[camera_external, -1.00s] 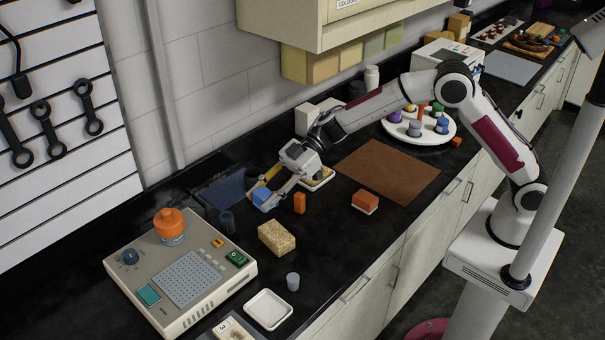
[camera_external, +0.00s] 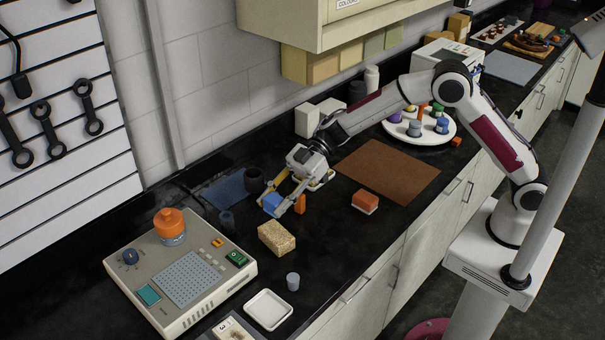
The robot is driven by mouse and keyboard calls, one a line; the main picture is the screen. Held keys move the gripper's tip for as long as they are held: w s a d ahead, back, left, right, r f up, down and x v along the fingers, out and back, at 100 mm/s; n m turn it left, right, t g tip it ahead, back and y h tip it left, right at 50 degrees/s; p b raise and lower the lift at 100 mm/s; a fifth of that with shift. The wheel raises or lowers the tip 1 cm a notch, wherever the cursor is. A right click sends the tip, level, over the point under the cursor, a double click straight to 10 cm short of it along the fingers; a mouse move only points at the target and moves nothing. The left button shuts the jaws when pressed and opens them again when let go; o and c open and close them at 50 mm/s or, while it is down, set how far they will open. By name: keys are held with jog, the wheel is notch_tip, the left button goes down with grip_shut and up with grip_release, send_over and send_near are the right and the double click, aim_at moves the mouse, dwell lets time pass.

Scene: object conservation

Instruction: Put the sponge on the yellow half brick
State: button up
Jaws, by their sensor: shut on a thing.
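My gripper (camera_external: 273,204) is shut on a blue block (camera_external: 270,202), which looks like the sponge. The block is between the fingertips, low over the black counter; I cannot tell whether it touches the counter. A tan-yellow speckled block (camera_external: 277,239), which looks like the yellow half brick, lies on the counter just in front of the gripper. Its top is bare and it is apart from the blue block.
A small orange block (camera_external: 301,203) stands right beside the fingers, partly hidden. A red and white block (camera_external: 365,202) lies to the right. A dark cup (camera_external: 254,180), a blue mat (camera_external: 225,192), a white tray (camera_external: 268,309) and a grey cup (camera_external: 292,282) are nearby.

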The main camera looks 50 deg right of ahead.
aim_at(277, 231)
jog(key=shift+f, duration=2)
jog(key=shift+f, duration=1.9)
jog(key=shift+f, duration=0.1)
jog(key=o, duration=0.9)
jog(key=shift+d+r, duration=0.15)
jog(key=shift+r, duration=0.05)
jog(key=v, duration=1.1)
jog(key=shift+d+r, duration=0.1)
jog(key=shift+d, duration=0.25)
